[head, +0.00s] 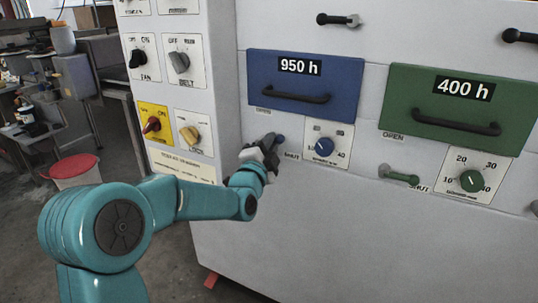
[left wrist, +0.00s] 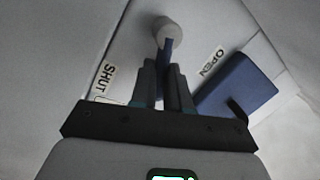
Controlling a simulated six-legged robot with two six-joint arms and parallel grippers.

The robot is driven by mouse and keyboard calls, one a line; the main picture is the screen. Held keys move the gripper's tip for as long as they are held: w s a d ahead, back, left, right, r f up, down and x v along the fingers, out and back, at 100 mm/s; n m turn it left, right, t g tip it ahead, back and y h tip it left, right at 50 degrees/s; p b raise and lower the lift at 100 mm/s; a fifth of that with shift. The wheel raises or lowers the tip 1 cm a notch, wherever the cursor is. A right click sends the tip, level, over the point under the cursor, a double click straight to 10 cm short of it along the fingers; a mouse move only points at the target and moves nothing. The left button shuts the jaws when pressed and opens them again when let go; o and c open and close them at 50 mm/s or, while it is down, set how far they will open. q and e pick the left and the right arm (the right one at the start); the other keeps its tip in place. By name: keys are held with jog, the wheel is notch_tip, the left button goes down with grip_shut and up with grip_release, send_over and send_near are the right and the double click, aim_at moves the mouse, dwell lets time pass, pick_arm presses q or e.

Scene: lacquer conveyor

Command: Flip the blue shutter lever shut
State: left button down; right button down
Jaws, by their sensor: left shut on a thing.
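The blue shutter lever (head: 280,139) is on the white cabinet front, below the blue shutter panel marked 950 h (head: 304,76). In the left wrist view, its blue stem (left wrist: 167,50) runs from a pale round hub (left wrist: 168,32) down between my fingers. My left gripper (head: 268,147) is shut on the lever, and its two fingers (left wrist: 165,75) stand on either side of the stem. The SHUT label (left wrist: 105,76) lies left of the lever and the OPEN label (left wrist: 211,62) to its right. The lever points between them. My right gripper is not in view.
A blue-pointer dial (head: 323,147) sits just right of the lever. To the right are a green panel marked 400 h (head: 460,103) and its green lever (head: 400,175). A switch column (head: 170,85) stands left, and a red-topped bin (head: 74,168) stands on the floor.

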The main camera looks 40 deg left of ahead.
pick_arm(q)
jog(key=shift+d+f+m+t+h+b, duration=0.1)
jog(key=shift+f+m+t+h+b, duration=0.15)
jog(key=shift+m+b, duration=0.65)
jog(key=shift+d+f+m+t+h+b, duration=0.15)
jog(key=shift+f+m+h+b, duration=0.15)
jog(key=shift+m+b, duration=0.65)
jog(key=shift+f+m+t+h+b, duration=0.25)
jog(key=shift+m+b, duration=0.45)
jog(key=shift+m, duration=0.35)
jog(key=c, duration=1.1)
grip_release()
jog(key=shift+w+d, duration=0.1)
jog(key=shift+d, duration=0.05)
jog(key=v, duration=1.6)
jog(key=shift+s, duration=0.25)
jog(key=shift+r, duration=0.1)
